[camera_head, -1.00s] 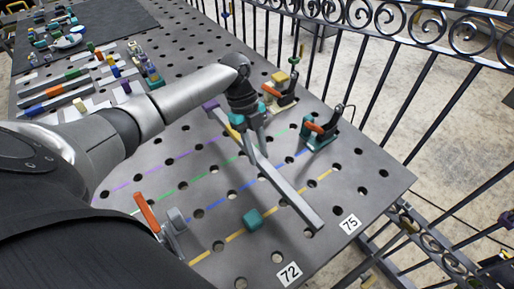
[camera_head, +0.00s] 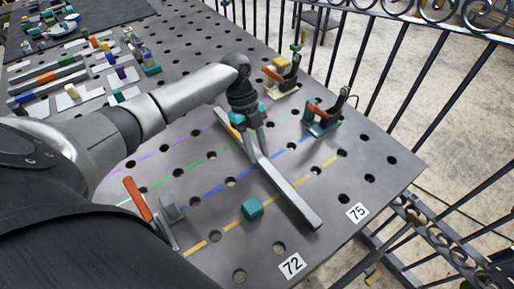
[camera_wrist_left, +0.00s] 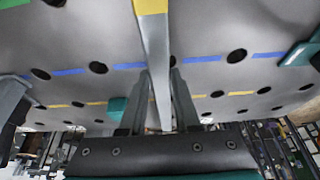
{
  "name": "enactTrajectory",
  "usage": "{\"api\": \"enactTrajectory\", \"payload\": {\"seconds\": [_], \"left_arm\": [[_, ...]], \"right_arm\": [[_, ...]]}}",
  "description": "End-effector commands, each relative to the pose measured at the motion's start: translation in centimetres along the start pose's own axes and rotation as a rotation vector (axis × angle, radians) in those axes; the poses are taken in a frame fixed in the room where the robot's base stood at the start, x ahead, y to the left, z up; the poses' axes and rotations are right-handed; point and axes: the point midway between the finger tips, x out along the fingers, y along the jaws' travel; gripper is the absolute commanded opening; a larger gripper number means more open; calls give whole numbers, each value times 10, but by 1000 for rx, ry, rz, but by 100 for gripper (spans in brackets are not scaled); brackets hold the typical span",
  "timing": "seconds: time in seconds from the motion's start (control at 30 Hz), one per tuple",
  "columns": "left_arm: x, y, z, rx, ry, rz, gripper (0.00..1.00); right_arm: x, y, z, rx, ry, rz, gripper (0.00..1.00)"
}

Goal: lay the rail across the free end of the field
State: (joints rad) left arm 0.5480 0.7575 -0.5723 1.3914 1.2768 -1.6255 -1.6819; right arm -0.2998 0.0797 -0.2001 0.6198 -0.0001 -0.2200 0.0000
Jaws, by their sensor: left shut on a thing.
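The rail (camera_head: 289,195) is a long grey bar with a yellow section near its far end. It slants over the perforated table (camera_head: 380,190), its near end toward the label 75. My left gripper (camera_head: 252,140) is shut on it. In the left wrist view the rail (camera_wrist_left: 158,65) runs between the fingers. I cannot tell whether it touches the table. The field shows as purple, green, blue and yellow dashed lines (camera_head: 205,195), which the rail crosses. My right gripper is not in view.
A teal cube (camera_head: 252,208) sits left of the rail. An orange-handled clamp (camera_head: 138,198) stands near left; a teal clamp (camera_head: 322,120) and another clamp (camera_head: 282,78) stand right. Labels 72 (camera_head: 291,264) and 75 (camera_head: 357,212) mark the near edge. Metal railing borders the right.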

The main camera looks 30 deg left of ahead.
Motion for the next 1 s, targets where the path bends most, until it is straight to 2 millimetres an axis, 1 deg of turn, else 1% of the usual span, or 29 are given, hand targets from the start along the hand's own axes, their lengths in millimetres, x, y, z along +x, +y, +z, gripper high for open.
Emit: {"api": "enactTrajectory", "payload": {"seconds": [0.47,0.97,1.0], "left_arm": [[1,-1,0,2,1,-2,0],[7,-1,2,3,1,-2,0],[7,-1,2,3,1,-2,34]], "right_arm": [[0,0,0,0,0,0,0],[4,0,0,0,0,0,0],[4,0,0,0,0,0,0]]}}
